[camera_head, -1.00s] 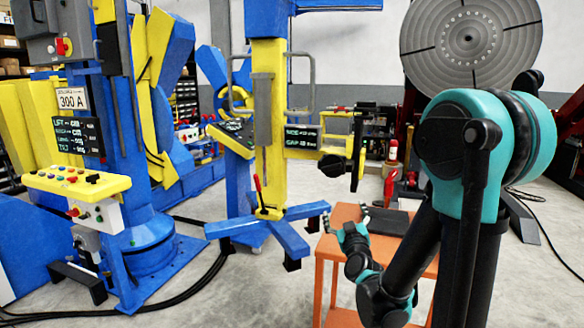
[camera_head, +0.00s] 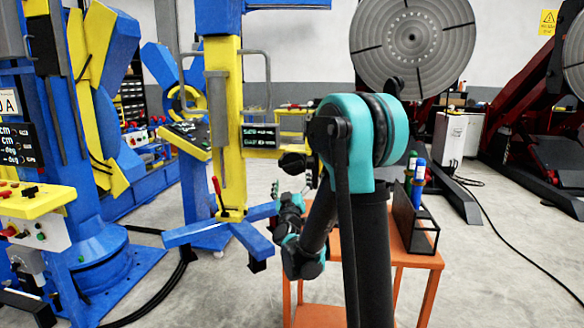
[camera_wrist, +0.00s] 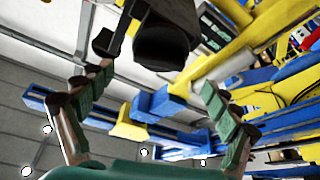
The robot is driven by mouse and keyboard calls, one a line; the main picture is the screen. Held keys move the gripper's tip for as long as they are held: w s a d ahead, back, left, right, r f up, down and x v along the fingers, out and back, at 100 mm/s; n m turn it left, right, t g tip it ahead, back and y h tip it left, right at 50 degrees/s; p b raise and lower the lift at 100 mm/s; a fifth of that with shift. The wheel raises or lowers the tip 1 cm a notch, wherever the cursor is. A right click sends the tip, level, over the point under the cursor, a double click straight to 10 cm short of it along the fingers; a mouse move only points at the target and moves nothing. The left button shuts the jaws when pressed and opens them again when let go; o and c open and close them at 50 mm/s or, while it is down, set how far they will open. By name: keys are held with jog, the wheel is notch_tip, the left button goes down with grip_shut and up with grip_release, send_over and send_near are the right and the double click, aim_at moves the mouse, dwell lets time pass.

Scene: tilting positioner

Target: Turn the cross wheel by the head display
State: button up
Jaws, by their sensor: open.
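The head display (camera_head: 259,137) is a dark panel with pale text on the yellow column. The cross wheel (camera_head: 292,162) is a small black part just right of and below it, partly hidden by my arm. In the wrist view a large dark, rounded part, apparently the cross wheel (camera_wrist: 162,42), is ahead of the fingers near the top. My gripper (camera_head: 276,189) is below the wheel in the head view. In the wrist view my gripper (camera_wrist: 157,88) is open, its two green-padded fingers wide apart with nothing held between them. Contact with the wheel cannot be told.
An orange table (camera_head: 415,258) stands behind my arm, with a black rack (camera_head: 415,222) holding bottles. The blue column foot (camera_head: 222,236) spreads over the floor at left. A control box (camera_head: 36,201) is at far left. Open floor lies at right.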

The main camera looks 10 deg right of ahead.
aim_at(291, 168)
jog(key=x, duration=0.7)
jog(key=shift+w+d+r, duration=0.15)
jog(key=shift+w, duration=0.15)
jog(key=c, duration=0.9)
jog(key=shift+m, duration=0.6)
jog(key=m+h, duration=0.2)
jog(key=m, duration=0.1)
jog(key=m+h, duration=0.1)
jog(key=m, duration=0.2)
jog(key=shift+m+g+h, duration=0.3)
jog(key=shift+g+h, duration=0.1)
jog(key=shift+m+g+h, duration=0.45)
jog(key=shift+m+h, duration=0.3)
jog(key=shift+m, duration=0.75)
jog(key=shift+m+g+h, duration=0.45)
jog(key=shift+m+h, duration=0.3)
jog(key=shift+m, duration=0.75)
